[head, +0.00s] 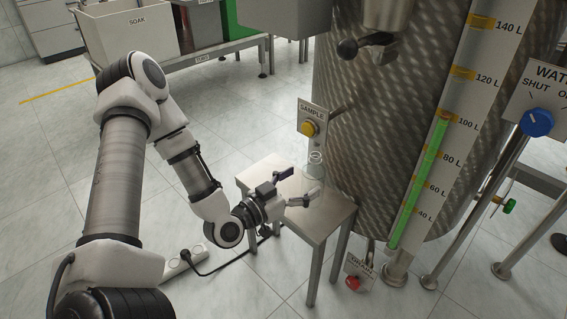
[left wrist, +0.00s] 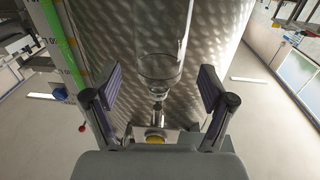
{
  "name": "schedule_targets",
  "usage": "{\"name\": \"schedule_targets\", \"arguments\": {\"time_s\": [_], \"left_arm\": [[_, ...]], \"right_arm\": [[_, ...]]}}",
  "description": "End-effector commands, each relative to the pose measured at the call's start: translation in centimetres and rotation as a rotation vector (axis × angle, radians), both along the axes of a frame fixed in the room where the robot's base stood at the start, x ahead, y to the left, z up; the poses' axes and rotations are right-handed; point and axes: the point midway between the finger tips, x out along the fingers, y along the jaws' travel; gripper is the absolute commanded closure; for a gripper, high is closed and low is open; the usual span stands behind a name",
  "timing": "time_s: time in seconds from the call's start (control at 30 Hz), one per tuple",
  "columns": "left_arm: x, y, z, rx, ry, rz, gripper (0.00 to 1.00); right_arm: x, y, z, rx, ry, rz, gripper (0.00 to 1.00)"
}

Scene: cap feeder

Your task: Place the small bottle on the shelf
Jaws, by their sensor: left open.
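The small clear glass bottle (head: 314,170) stands upright on a small steel table (head: 262,172), below the yellow SAMPLE button and beside the tank. My left gripper (head: 300,188) is open, low over the tabletop, its fingers pointing toward the bottle. In the left wrist view the bottle (left wrist: 160,68) appears upside down, beyond and between the two open fingers (left wrist: 158,90), with no visible contact. It is see-through, so its contents are hard to tell. I cannot make out which surface is the shelf. My right gripper is not in view.
The large steel tank (head: 375,120) stands close behind the table, with the SAMPLE panel (head: 312,118) just above the bottle. A bench with a SOAK bin (head: 130,35) is at back left.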

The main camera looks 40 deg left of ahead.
Motion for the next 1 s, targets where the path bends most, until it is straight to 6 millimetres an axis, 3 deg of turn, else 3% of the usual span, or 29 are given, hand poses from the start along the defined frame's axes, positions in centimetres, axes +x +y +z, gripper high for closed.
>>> {"name": "schedule_targets", "arguments": {"time_s": [0.03, 0.2, 0.3, 0.43, 0.57, 0.67, 0.8, 0.9, 1.0], "left_arm": [[-1.4, 0.4, 0.8, -0.008, 0.006, 0.007, 0.17], [-5.4, 1.0, 0.7, -0.004, 0.005, 0.006, 0.17], [-6.9, 1.2, 0.4, -0.002, 0.003, 0.003, 0.17], [-7.4, 0.4, -0.8, -0.003, 0.051, -0.026, 0.17], [-7.4, -3.1, -5.8, -0.018, 0.314, -0.131, 0.17], [-9.2, -6.2, -11.2, -0.026, 0.626, -0.188, 0.17], [-15.4, -9.1, -18.5, 0.007, 1.128, -0.138, 0.17], [-19.9, -9.5, -21.1, 0.048, 1.388, -0.016, 0.17], [-22.9, -9.4, -22.0, 0.079, 1.524, 0.094, 0.17]], "right_arm": [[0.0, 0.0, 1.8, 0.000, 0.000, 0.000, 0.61], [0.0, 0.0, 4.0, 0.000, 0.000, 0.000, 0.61], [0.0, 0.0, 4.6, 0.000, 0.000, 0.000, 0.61], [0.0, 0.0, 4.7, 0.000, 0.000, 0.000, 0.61], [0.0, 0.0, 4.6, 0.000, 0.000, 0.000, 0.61], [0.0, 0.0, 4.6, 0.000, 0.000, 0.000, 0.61], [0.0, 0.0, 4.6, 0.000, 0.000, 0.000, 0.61], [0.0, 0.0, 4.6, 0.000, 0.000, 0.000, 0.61], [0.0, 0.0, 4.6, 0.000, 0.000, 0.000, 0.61]]}}
